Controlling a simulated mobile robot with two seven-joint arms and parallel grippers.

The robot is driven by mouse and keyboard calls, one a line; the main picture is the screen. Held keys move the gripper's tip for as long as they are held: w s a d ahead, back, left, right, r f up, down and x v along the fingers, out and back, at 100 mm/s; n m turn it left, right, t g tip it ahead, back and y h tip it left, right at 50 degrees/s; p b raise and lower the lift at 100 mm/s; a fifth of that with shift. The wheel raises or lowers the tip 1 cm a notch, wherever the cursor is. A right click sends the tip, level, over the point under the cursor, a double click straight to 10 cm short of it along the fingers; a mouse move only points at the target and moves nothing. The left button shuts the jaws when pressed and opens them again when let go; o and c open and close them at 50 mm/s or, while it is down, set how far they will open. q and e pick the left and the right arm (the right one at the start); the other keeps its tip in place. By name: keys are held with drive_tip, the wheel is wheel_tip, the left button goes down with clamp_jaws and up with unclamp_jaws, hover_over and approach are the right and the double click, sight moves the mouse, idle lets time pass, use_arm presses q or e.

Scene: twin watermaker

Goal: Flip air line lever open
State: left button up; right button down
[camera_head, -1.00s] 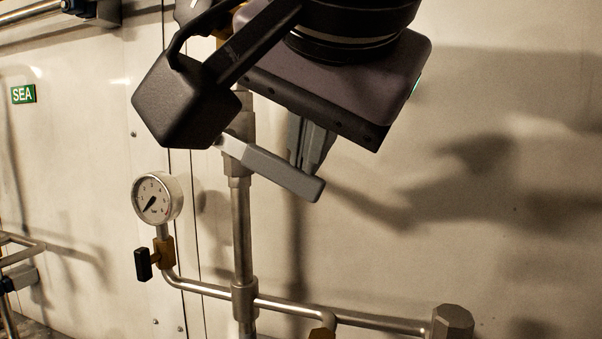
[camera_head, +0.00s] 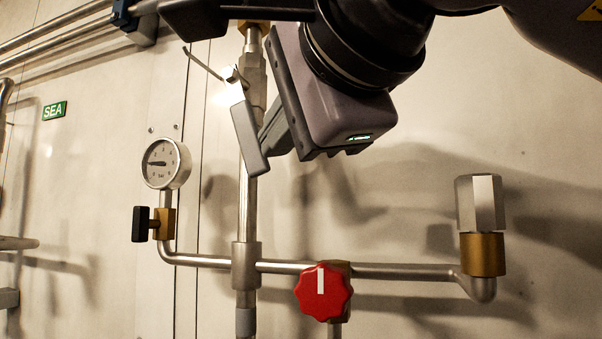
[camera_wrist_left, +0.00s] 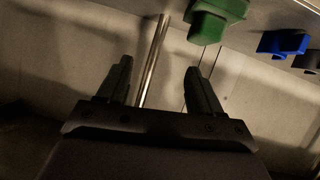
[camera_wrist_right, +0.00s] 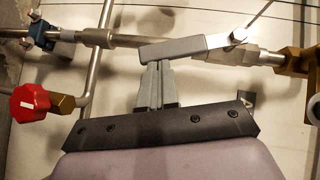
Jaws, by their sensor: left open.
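The air line lever (camera_head: 250,138) is a flat grey handle on a valve in the upright steel pipe. In the head view it points steeply down, nearly along the pipe. In the right wrist view the lever (camera_wrist_right: 172,49) crosses just beyond my fingertips. My right gripper (camera_head: 270,150) is to the right of the lever. Its two fingers are together, with the tips (camera_wrist_right: 155,66) at the handle's side, seemingly touching it rather than around it. My left gripper (camera_wrist_left: 158,72) is open and empty in its wrist view, and not visible in the head view.
A pressure gauge (camera_head: 166,163) with a black-handled valve (camera_head: 141,224) stands left of the pipe. A red knob (camera_head: 323,291) sits below on a crosspipe, with a hex fitting (camera_head: 480,204) at right. Green (camera_wrist_left: 218,18) and blue (camera_wrist_left: 284,43) parts are near my left gripper.

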sight(250, 157)
use_arm(q)
drive_tip(key=d+b, duration=0.1)
drive_tip(key=d+h+b, duration=0.1)
drive_tip(key=w+d+f+h+b, duration=0.1)
drive_tip(key=shift+d+n, duration=0.1)
drive_tip(key=shift+n, duration=0.3)
use_arm(e)
drive_tip(key=shift+w+a+f+m+t+y, duration=0.15)
drive_tip(key=shift+a+f+m+t+y, duration=0.1)
drive_tip(key=shift+a+f+m+t, duration=0.2)
drive_tip(key=shift+w+a+f+m+t+y, duration=0.15)
drive_tip(key=shift+a+f+m+t+y, duration=0.15)
drive_tip(key=shift+a+f, duration=0.2)
use_arm(q)
drive_tip(key=shift+d, duration=0.15)
use_arm(e)
drive_tip(key=shift+a, duration=0.15)
use_arm(q)
drive_tip(key=shift+b, duration=0.4)
use_arm(e)
drive_tip(key=shift+w+a, duration=0.1)
drive_tip(key=shift+a, duration=0.05)
use_arm(q)
drive_tip(key=shift+s+a, duration=0.1)
drive_tip(key=shift+a, duration=0.15)
use_arm(e)
drive_tip(key=shift+a, duration=0.15)
use_arm(q)
drive_tip(key=shift+t, duration=0.3)
